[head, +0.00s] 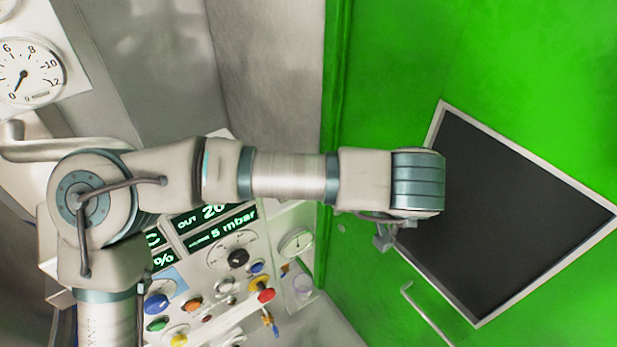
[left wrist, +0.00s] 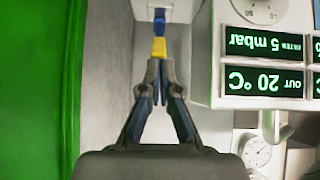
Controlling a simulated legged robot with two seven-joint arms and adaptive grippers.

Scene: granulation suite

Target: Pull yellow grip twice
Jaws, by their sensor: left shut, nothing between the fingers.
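The yellow grip (left wrist: 159,47) hangs under a blue piece (left wrist: 159,20) at the top middle of the left wrist view. My left gripper (left wrist: 159,68) has its fingertips together just below the grip in that picture. No part of the grip lies between the fingers, and I cannot tell whether the tips touch it. In the head view my left gripper (head: 384,238) shows only in part, behind my wrist and in front of the green surface. I cannot make out the grip for sure in the head view. My right gripper is in neither view.
A control panel (head: 222,270) with green displays and coloured knobs stands left of the gripper in the head view. A green door (head: 400,60) with a dark window (head: 500,210) and a bent handle (head: 425,312) fills the right. A gauge (head: 27,72) sits at top left.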

